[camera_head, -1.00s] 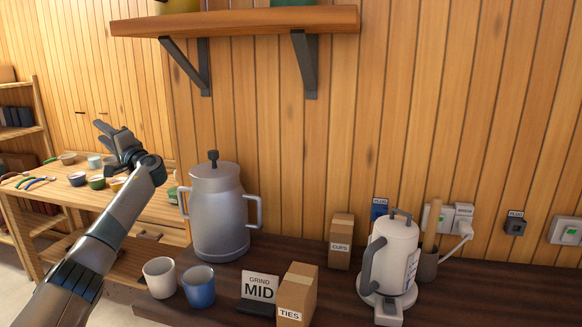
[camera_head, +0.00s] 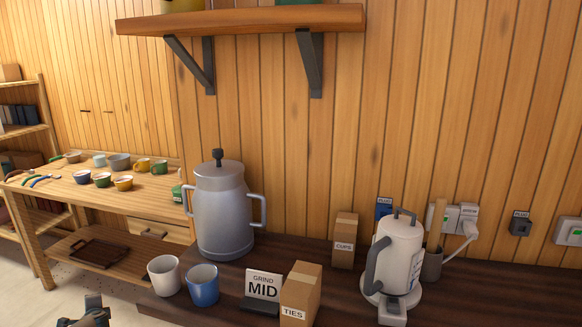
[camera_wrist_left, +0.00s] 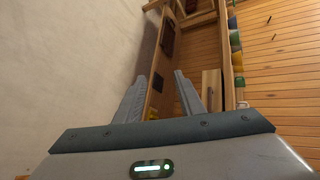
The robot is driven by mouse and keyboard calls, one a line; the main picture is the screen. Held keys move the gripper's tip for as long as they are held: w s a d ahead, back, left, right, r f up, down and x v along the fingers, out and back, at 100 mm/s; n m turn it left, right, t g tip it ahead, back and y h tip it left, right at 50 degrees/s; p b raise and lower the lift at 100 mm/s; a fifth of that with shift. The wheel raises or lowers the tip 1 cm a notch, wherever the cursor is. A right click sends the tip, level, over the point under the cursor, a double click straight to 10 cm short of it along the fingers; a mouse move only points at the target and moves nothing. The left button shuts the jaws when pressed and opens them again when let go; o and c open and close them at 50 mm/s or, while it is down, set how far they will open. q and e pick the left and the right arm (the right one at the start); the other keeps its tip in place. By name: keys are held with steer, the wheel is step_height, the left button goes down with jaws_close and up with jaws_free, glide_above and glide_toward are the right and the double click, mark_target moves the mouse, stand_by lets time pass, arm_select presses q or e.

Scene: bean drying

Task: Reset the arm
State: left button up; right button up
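My left arm (camera_head: 86,315) shows only as a small dark piece at the bottom left edge of the head view. My left gripper (camera_wrist_left: 161,95) shows in the left wrist view with its two fingers apart and nothing between them. It points toward the wooden side table, which appears tilted in that view. My right gripper is not in either view.
The dark counter (camera_head: 440,302) holds a large metal pot (camera_head: 220,215), a white cup (camera_head: 164,275), a blue cup (camera_head: 203,285), a GRIND MID sign (camera_head: 263,286), boxes labelled TIES (camera_head: 301,293) and CUPS (camera_head: 345,241), and a white kettle (camera_head: 398,255). A wooden side table (camera_head: 110,193) stands left.

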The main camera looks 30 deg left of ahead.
arm_select(q)
steer(key=s+f+g+h, duration=0.1)
steer(key=s+f, duration=0.3)
steer(key=s, duration=0.5)
steer(key=s+f+g+h, duration=0.1)
steer(key=s+f, duration=0.3)
steer(key=s, duration=0.4)
steer(key=s+f+h, duration=0.1)
steer(key=s+f, duration=0.4)
steer(key=s, duration=0.4)
steer(key=s+d+f+n+g+h, duration=0.15)
steer(key=s+d+f, duration=0.25)
steer(key=d+f, duration=0.85)
steer(key=s+d+f+n+h, duration=0.1)
steer(key=s+d+f+h, duration=0.15)
steer(key=d+f, duration=1.05)
steer(key=s+d+f+n+h, duration=0.1)
steer(key=d+f+h, duration=0.1)
steer(key=d, duration=1.3)
steer(key=s+d+f+h, duration=0.1)
steer(key=s+d+f, duration=0.15)
steer(key=d, duration=1.25)
steer(key=s+d+f+n+h, duration=0.1)
steer(key=d+f+h, duration=0.15)
steer(key=d, duration=1.25)
steer(key=shift+y, duration=0.45)
steer(key=f+b, duration=0.5)
steer(key=shift+w+d+f, duration=0.2)
steer(key=shift+w, duration=0.05)
steer(key=shift+c, duration=0.3)
